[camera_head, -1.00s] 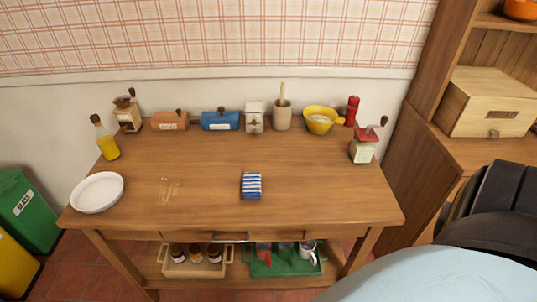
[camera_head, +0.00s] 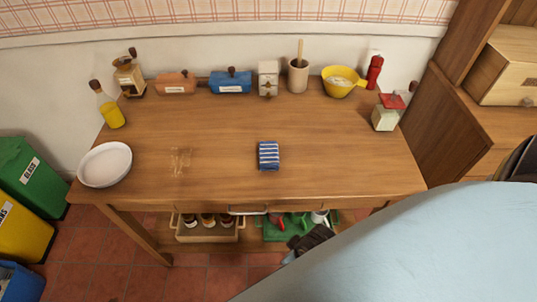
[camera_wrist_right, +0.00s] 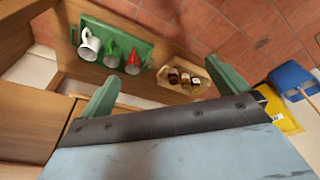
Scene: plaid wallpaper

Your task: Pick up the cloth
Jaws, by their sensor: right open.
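The cloth (camera_head: 268,156), blue with white stripes and folded small, lies flat on the wooden table (camera_head: 220,178), right of its middle. My right gripper (camera_head: 308,242) shows as a dark shape in front of the table's front edge, partly hidden by my pale blue arm. In the right wrist view its two green fingers (camera_wrist_right: 168,80) stand wide apart with nothing between them. The cloth is not in the right wrist view. My left gripper is not in view.
A white plate (camera_head: 104,164) and an oil bottle (camera_head: 108,106) stand at the left. Jars, boxes and a yellow bowl (camera_head: 342,80) line the back. A pale smear (camera_head: 180,162) marks the tabletop. A green tray (camera_wrist_right: 113,42) with mugs sits on the lower shelf. Space around the cloth is clear.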

